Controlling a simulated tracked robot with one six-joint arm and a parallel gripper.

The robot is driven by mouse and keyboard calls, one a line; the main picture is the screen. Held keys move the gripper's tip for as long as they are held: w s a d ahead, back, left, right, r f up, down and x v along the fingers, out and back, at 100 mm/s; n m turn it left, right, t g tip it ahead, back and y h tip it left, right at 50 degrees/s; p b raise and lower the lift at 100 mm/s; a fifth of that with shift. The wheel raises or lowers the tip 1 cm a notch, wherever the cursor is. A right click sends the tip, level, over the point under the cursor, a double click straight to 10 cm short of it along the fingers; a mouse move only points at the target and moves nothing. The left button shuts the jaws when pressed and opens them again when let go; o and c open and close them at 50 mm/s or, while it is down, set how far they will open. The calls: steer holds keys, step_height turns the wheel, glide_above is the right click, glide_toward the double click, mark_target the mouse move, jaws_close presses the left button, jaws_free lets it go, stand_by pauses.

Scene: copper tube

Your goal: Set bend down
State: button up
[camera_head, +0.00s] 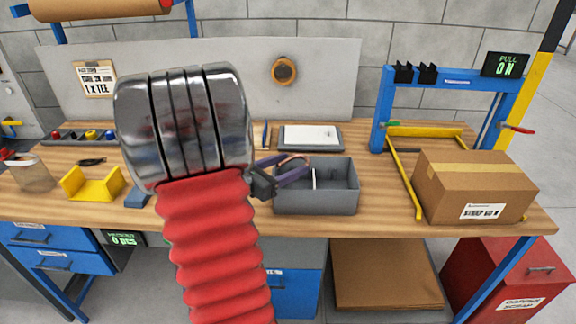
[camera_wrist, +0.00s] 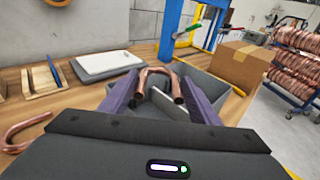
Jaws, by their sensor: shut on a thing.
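The copper bend (camera_wrist: 176,87) is a U-shaped tube held between the two purple fingers of my gripper (camera_wrist: 158,88) in the wrist view. Its open tube ends face the wrist camera. In the head view my gripper (camera_head: 296,170) is over the grey bin (camera_head: 318,202), and only a little of the bend shows at the fingertips. The bin has a pale divider (camera_head: 314,178) inside. The bin also shows behind the fingers in the wrist view (camera_wrist: 222,92). I cannot tell how high the bend is above the bin's floor.
A cardboard box (camera_head: 470,190) and a blue frame (camera_head: 388,110) with yellow bars stand to the right. A grey tray-like pad (camera_head: 311,137) lies behind the bin. Another curved copper tube (camera_wrist: 14,132) lies left in the wrist view. My red arm hides part of the bench.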

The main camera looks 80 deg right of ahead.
steer(key=shift+f, duration=0.6)
stand_by(0.3)
steer(key=o, duration=1.1)
steer(key=shift+r, duration=0.1)
steer(key=shift+r, duration=0.5)
steer(key=v, duration=1.2)
